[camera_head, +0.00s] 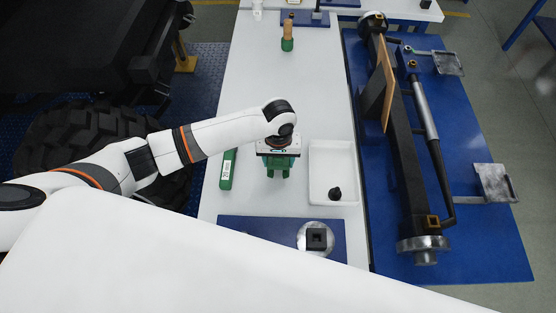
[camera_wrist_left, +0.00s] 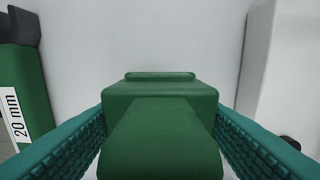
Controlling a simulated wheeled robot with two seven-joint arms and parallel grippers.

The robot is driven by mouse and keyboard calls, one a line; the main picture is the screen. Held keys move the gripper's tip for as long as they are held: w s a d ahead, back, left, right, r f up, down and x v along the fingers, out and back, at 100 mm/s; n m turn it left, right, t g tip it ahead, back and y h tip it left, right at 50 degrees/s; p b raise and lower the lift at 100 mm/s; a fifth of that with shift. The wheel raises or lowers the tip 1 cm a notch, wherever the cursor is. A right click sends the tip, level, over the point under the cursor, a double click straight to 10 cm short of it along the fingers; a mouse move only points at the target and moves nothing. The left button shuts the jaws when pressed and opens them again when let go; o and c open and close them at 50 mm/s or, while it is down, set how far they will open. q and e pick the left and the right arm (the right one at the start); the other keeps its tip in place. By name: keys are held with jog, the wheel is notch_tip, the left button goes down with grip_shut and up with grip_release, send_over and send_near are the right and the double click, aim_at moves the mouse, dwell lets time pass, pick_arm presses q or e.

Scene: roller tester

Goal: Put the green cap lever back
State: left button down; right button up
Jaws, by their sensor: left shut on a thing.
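My left gripper (camera_head: 278,170) is over the white table, left of the white tray. It is shut on a green block-shaped thing that I take for the green cap lever. In the left wrist view the green cap lever (camera_wrist_left: 160,125) sits between the two teal ribbed finger pads, with a narrow raised rim at its far end. Its lower part is hidden, and I cannot tell whether it touches the table. A second green piece (camera_head: 228,169) lies just left of the gripper; the left wrist view shows its "20 mm" label (camera_wrist_left: 16,118). My right gripper is not in view.
The white tray (camera_head: 318,198) holds a small black part (camera_head: 335,193). A blue mat (camera_head: 240,225) with a round metal part (camera_head: 316,238) lies nearer. A green-based piece with a wooden-coloured top (camera_head: 287,38) stands farther back. The roller tester (camera_head: 405,140) is on the right.

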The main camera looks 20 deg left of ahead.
pick_arm(q)
jog(key=shift+d+f, duration=0.1)
jog(key=shift+f, duration=0.7)
jog(key=shift+f, duration=0.15)
jog(key=shift+c, duration=2.3)
grip_release()
notch_tip(320, 180, up, 12)
jog(key=shift+r+b, duration=0.2)
jog(key=shift+b, duration=0.15)
